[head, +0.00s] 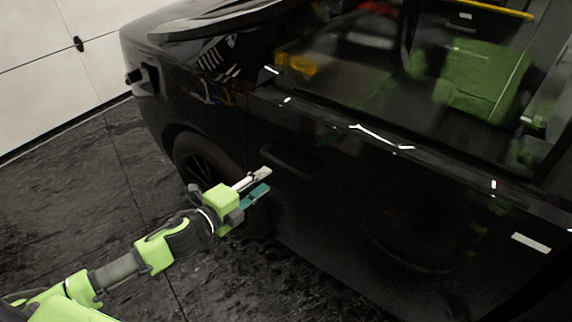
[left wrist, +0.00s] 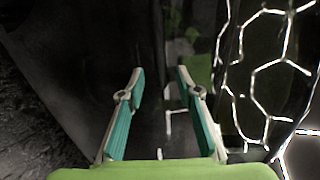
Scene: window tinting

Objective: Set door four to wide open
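The black car door (head: 340,195) fills the middle and right of the head view and looks shut, with no gap that I can make out. A dark recess that looks like its handle (head: 287,162) is near the door's left edge. My left gripper (head: 264,181) is just left of and below this recess, close to the body side. In the left wrist view the left gripper (left wrist: 160,76) has its two teal-padded fingers apart, with nothing between them but dark glossy panel behind. Whether the fingertips touch the panel I cannot tell. My right gripper is not in view.
The car's wheel (head: 200,165) is just behind my left gripper. The dark floor (head: 75,190) is clear to the left, up to a white wall (head: 50,50). Bright hexagonal light reflections (left wrist: 265,75) show on the glossy surface in the left wrist view.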

